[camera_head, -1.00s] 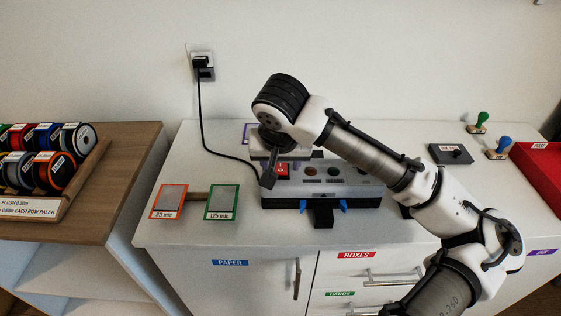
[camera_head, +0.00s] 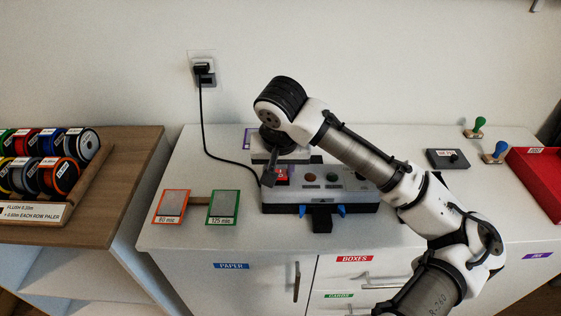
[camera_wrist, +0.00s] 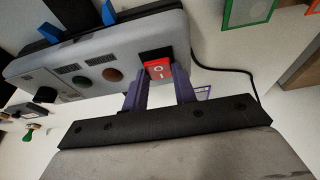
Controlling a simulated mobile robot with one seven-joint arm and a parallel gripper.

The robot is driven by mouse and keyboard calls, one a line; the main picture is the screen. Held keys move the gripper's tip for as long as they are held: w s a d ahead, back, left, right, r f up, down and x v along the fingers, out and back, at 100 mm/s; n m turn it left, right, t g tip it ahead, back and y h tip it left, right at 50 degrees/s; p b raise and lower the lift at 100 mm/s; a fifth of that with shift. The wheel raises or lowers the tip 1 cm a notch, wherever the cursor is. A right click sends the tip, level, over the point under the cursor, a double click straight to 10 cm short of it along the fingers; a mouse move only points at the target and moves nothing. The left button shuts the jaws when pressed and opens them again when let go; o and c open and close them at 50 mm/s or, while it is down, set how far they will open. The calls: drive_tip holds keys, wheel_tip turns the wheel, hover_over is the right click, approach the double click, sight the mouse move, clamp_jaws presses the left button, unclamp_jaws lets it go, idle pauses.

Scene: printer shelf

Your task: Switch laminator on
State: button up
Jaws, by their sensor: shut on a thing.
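The laminator (camera_head: 290,207) is a low grey machine on the white cabinet top, with a dark base and blue tabs at its front. Its red rocker switch (camera_head: 282,173), marked O and I, sits at the left end of its panel. The switch also shows in the wrist view (camera_wrist: 158,69). My gripper (camera_head: 268,178) is down at the switch, its purple fingers (camera_wrist: 160,84) on either side of the red rocker and shut on it. The exact finger contact and the rocker's tilt are hard to tell. Round brown and green buttons (camera_wrist: 113,74) lie beside the switch.
A black cord runs from the wall socket (camera_head: 202,70) down behind the laminator. Two framed cards (camera_head: 223,207) lie left of it. A dark box (camera_head: 447,159), two stamps (camera_head: 495,152) and a red tray (camera_head: 540,175) stand right. A spool rack (camera_head: 85,185) stands far left.

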sight(281, 174)
drive_tip(key=g+p, duration=0.2)
drive_tip(key=p, duration=0.1)
drive_tip(key=shift+w+r+p, duration=0.3)
drive_tip(key=shift+r, duration=0.1)
drive_tip(key=shift+w+f+g+p, duration=0.1)
drive_tip(key=shift+f+g+p, duration=0.2)
drive_tip(key=shift+g+p, duration=0.25)
drive_tip(key=o, duration=1)
wheel_tip(281, 174, up, 14)
drive_tip(key=shift+s, duration=0.2)
drive_tip(key=shift+f, duration=0.15)
